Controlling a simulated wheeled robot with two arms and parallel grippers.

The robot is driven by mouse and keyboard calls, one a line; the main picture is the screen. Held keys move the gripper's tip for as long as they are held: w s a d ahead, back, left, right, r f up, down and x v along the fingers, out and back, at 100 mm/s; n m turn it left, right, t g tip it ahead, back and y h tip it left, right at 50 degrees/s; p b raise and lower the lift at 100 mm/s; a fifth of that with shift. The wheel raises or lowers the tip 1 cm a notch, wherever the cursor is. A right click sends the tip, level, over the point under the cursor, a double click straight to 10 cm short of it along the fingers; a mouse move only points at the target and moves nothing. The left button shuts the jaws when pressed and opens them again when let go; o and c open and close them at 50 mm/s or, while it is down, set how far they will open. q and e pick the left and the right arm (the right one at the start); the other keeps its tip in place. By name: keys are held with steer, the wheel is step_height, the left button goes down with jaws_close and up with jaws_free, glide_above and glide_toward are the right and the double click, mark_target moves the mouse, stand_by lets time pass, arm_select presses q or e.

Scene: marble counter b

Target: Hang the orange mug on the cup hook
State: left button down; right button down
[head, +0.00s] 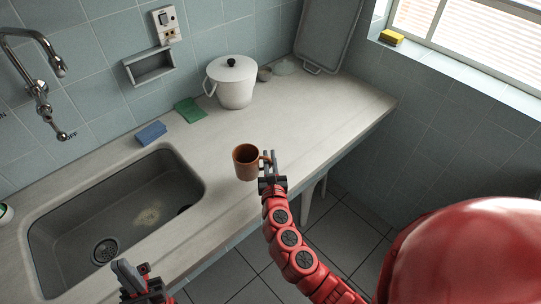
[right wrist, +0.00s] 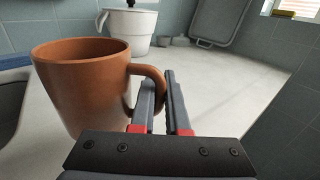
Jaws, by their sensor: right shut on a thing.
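The orange mug (head: 246,164) is upright at the counter's front part, right of the sink. In the right wrist view the mug (right wrist: 82,85) fills the left side, its handle toward the fingers. My right gripper (head: 268,160) is shut on the mug's handle, with its fingertips (right wrist: 162,95) at the handle's outer side. I cannot tell whether the mug's base touches the counter. My left gripper (head: 130,276) is at the bottom left, in front of the sink; its finger gap is not clear. I cannot make out a cup hook in either view.
The sink (head: 195,178) with its tap (head: 45,90) is at left. A blue sponge (head: 151,133), a green cloth (head: 189,110) and a white lidded pot (head: 234,88) stand behind. A tray (head: 327,35) leans on the wall. The counter (head: 320,128) right of the mug is clear.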

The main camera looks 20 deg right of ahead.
steer(key=shift+w+d+f, duration=0.1)
steer(key=shift+w+d, duration=0.3)
steer(key=shift+w, duration=0.2)
steer(key=shift+w+d+f, duration=0.1)
steer(key=shift+w+d, duration=0.3)
steer(key=shift+w, duration=0.2)
steer(key=shift+w+f, duration=0.2)
step_height(320, 180, down, 2)
steer(key=shift+d+f+b, duration=0.1)
steer(key=shift+f+b, duration=0.15)
steer(key=shift+b, duration=0.45)
steer(key=shift+f, duration=0.3)
steer(key=shift+f, duration=0.1)
steer(key=shift+f+b, duration=0.15)
steer(key=shift+b, duration=0.2)
steer(key=c, duration=0.9)
jaws_free()
